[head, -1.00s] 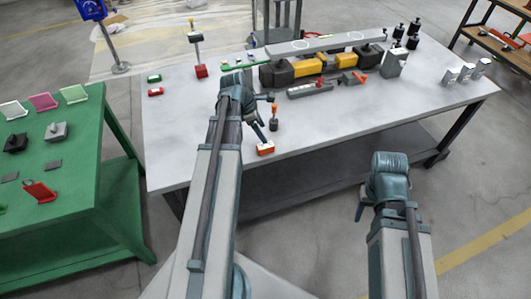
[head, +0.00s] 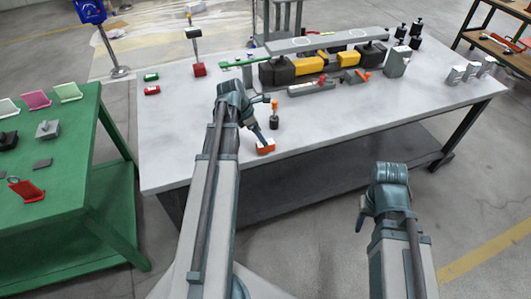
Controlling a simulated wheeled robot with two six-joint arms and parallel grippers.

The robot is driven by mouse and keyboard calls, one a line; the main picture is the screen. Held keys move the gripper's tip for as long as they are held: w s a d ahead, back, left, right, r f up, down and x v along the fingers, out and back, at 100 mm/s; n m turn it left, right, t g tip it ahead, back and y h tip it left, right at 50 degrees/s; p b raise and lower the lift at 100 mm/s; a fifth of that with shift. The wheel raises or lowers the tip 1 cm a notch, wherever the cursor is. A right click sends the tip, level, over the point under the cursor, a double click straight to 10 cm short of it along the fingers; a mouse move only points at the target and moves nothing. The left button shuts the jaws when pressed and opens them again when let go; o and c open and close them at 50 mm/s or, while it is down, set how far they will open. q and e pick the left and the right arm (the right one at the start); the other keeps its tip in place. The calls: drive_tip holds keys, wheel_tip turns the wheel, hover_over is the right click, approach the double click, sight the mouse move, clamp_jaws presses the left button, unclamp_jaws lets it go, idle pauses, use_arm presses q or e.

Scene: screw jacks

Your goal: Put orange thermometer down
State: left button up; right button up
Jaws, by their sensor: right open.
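A small orange block with a pale top (head: 265,147), which may be the orange thermometer, is at the table's front edge. The tip of my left gripper (head: 260,138) reaches down to it; whether it touches the block or has it between its fingers I cannot tell. An upright piece with an orange top and dark base (head: 274,107) stands just behind. My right gripper (head: 362,216) is open, off the table's front side, mostly hidden behind its own wrist, with nothing seen in it.
The grey table (head: 390,115) has free room at its middle right and left. A long jack assembly with yellow parts (head: 308,67) lies along its back. A green table (head: 60,190) with small trays stands at the left. A red-based post (head: 199,69) stands at the back left.

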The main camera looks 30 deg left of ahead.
use_arm(q)
drive_tip(key=shift+b+x, duration=0.4)
drive_tip(key=shift+x, duration=0.55)
use_arm(e)
drive_tip(key=shift+f, duration=0.85)
use_arm(q)
drive_tip(key=b+x, duration=0.5)
drive_tip(key=shift+s+a+f, duration=0.1)
drive_tip(key=shift+a+f, duration=0.15)
drive_tip(key=shift+r, duration=0.1)
use_arm(e)
wheel_tip(320, 180, down, 5)
drive_tip(key=shift+r, duration=0.1)
use_arm(q)
drive_tip(key=shift+c, duration=0.2)
clamp_jaws()
